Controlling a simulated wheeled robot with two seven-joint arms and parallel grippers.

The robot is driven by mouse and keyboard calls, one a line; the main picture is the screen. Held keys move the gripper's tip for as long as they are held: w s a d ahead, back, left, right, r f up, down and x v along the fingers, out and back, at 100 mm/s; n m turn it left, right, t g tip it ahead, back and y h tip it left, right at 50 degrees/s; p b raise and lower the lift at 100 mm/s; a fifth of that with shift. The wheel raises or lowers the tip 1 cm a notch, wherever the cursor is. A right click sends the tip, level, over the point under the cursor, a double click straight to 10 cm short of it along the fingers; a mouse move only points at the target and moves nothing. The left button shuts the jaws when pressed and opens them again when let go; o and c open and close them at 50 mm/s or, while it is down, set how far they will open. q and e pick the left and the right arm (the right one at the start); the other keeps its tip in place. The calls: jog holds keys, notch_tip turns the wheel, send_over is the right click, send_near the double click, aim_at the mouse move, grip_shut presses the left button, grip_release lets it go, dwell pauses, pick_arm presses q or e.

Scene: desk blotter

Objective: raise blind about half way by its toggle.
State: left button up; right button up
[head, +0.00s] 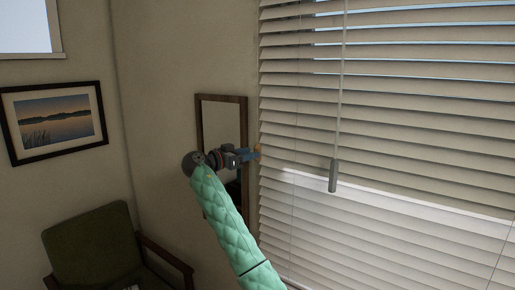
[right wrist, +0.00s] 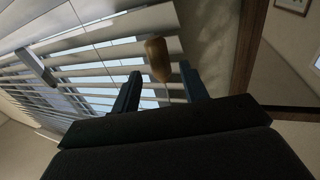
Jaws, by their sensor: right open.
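The white slatted blind (head: 400,115) hangs over the window at the right, its lower edge outside the head view. A small wooden toggle (head: 259,148) shows at the blind's left edge, by my right gripper (head: 250,155). In the right wrist view the same toggle (right wrist: 157,60) hangs between the open blue fingertips of the gripper (right wrist: 160,76) or just beyond them; I cannot tell which. The fingers are apart, with a gap on both sides of the toggle. My left gripper is not in view.
A grey handle (head: 332,176) hangs on a thin line in front of the slats; it also shows in the right wrist view (right wrist: 38,67). A wood-framed mirror (head: 221,111) is on the wall behind my gripper. A green chair (head: 92,243) stands lower left, below a framed picture (head: 55,118).

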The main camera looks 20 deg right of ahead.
jog(key=shift+p+x, duration=1.1)
jog(key=shift+x, duration=1.15)
jog(key=shift+w+f, duration=0.1)
grip_shut()
